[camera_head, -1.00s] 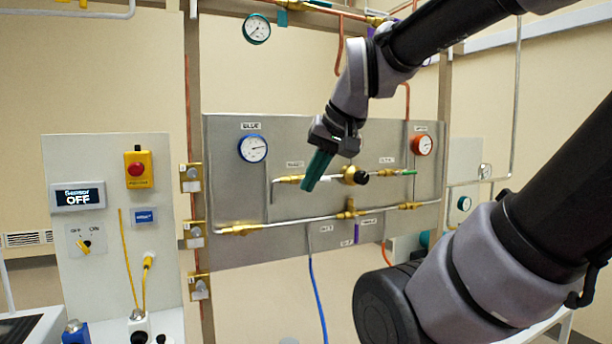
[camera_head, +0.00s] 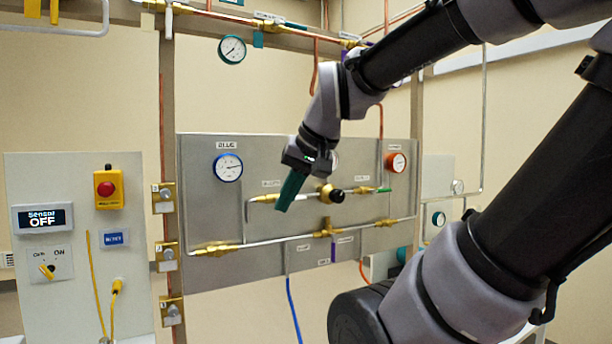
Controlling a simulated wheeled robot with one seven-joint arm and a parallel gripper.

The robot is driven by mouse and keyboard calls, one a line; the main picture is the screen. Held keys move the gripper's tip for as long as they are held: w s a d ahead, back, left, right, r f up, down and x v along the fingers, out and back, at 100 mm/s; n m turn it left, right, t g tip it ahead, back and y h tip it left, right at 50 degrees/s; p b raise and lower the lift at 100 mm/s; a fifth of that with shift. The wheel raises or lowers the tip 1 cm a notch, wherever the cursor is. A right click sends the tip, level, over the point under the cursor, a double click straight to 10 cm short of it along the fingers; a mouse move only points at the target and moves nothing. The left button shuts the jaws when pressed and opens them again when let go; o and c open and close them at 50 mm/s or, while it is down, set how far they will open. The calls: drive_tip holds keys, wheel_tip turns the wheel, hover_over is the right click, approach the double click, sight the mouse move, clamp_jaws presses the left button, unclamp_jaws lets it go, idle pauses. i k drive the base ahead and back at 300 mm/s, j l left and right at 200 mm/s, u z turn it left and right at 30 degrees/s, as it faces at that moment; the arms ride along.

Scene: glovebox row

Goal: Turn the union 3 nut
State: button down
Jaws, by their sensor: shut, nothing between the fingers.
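The grey metal panel (camera_head: 300,255) carries two pipe runs with several brass fittings. One brass fitting (camera_head: 214,248) is at the lower left, a brass tee (camera_head: 327,229) is near the middle, and another fitting (camera_head: 385,222) is at the lower right. The upper run has a brass fitting (camera_head: 265,198) on the left and one (camera_head: 362,190) on the right. I cannot read which is union 3. My gripper (camera_head: 285,206) has teal fingers, shut and empty, pointing down. It appears in front of the upper run, hiding part of it; its distance from the pipe is unclear.
A blue gauge (camera_head: 228,167) and a red gauge (camera_head: 396,162) sit on the panel. A black-knobbed brass valve (camera_head: 331,194) is just right of my gripper. Numbered brass blocks (camera_head: 167,256) line the left post. A switch board (camera_head: 80,245) stands left. A blue hose (camera_head: 294,310) hangs below.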

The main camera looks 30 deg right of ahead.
sight(164, 193)
drive_tip(key=j+z, duration=0.15)
drive_tip(key=j, duration=0.4)
drive_tip(key=k+j+z, duration=0.15)
drive_tip(key=j, duration=0.4)
drive_tip(key=j+z, duration=0.15)
drive_tip(key=j, duration=0.4)
